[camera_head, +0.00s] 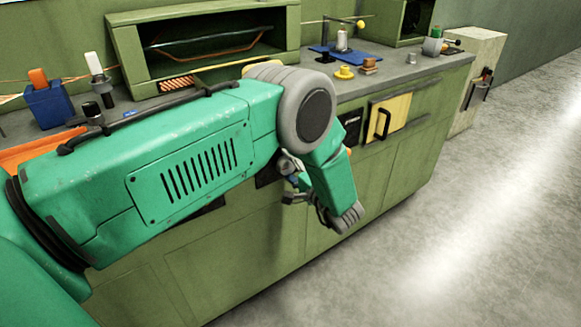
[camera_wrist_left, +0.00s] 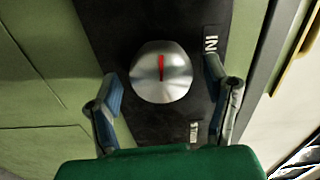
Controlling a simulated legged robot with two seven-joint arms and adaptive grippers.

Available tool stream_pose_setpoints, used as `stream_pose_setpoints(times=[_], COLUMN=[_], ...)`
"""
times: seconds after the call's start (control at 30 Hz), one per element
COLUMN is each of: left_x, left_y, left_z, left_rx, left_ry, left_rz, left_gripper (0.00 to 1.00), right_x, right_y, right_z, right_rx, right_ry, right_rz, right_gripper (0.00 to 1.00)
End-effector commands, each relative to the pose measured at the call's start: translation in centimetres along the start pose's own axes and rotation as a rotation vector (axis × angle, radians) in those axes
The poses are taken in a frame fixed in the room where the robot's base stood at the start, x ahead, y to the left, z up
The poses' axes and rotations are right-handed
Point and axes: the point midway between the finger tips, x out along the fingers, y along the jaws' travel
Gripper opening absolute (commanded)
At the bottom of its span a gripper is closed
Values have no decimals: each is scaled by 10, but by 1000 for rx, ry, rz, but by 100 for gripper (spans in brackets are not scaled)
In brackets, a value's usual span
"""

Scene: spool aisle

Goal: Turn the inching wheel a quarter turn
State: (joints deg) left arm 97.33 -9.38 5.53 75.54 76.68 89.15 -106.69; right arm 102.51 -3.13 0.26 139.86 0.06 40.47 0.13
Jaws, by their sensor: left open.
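The inching wheel (camera_wrist_left: 160,88) is a round silver knob with a red line on its face, on a black panel (camera_wrist_left: 112,25) of the green cabinet. The red line stands nearly upright in the left wrist view. My left gripper (camera_wrist_left: 166,92) is open, one finger on each side of the wheel, with a visible gap between each finger and the rim. In the head view my left gripper (camera_head: 295,185) is at the cabinet front, partly behind my own forearm, and the wheel is hidden there. My right gripper is not in view.
A yellow panel with a black handle (camera_head: 383,123) is on the cabinet front, right of my arm. On the bench top are a blue holder (camera_head: 49,106), a yellow cup (camera_head: 344,73) and a spool on a blue mat (camera_head: 367,58). Open floor (camera_head: 470,215) lies to the right.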

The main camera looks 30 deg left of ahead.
Motion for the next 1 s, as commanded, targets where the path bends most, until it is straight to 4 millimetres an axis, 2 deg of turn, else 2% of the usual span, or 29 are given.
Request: stream_pose_setpoints(times=[0.17,0.5,0.63,0.8,1.0], left_x=[-14,-85,-106,-119,-122], left_y=[0,2,2,3,3], left_z=[-1,-2,-2,-3,-2], left_rx=[0,2,2,3,3], left_ry=[2,4,3,3,2], left_rz=[0,1,1,1,1], left_gripper=[70,70,70,70,70], right_x=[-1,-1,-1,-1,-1], right_y=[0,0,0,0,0], right_z=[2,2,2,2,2], right_rx=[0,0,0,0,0], right_ry=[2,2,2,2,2], right_rz=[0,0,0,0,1], right_gripper=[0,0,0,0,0])
